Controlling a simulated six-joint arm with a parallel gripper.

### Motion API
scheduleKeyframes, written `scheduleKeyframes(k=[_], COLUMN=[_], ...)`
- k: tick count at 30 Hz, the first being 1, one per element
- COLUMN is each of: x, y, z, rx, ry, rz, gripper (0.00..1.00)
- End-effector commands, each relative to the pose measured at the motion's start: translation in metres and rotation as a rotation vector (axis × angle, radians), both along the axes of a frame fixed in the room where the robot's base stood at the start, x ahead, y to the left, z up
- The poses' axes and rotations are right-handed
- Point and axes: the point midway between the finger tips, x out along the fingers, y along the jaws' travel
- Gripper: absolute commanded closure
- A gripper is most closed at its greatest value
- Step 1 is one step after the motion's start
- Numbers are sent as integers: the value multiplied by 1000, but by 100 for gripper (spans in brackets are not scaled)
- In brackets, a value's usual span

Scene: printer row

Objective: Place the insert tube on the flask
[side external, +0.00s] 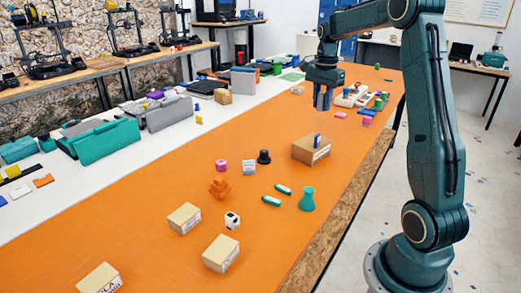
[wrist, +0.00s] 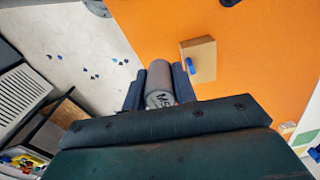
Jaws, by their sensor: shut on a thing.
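The insert tube (wrist: 159,84) is a grey cylinder with dark lettering on its end, held between the fingers of my gripper (wrist: 160,78). In the side view my gripper (side external: 322,98) points down, high above the far part of the orange table, and the tube is hard to make out between the fingers. The flask (side external: 307,199) is a teal cone with a narrow neck, standing upright on the orange mat near its right edge. It is well apart from my gripper, nearer the side camera. I cannot make it out in the wrist view.
A cardboard box (side external: 311,150) with a blue item (side external: 318,140) on top stands between my gripper and the flask. Two green-and-white tubes (side external: 271,201) lie left of the flask. A black piece (side external: 264,157) and small boxes (side external: 221,254) are nearby. The mat's front right is clear.

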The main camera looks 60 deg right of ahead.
Motion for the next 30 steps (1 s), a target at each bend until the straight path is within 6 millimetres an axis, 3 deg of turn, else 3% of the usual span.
scheduleKeyframes(k=[9,15,21,30], x=[-19,-35,-44,-45], y=[82,118,135,137], z=[5,3,1,-2], rx=[-1,-1,-1,-1], ry=[0,0,0,2], rz=[35,50,55,56], gripper=[96,96,96,96])
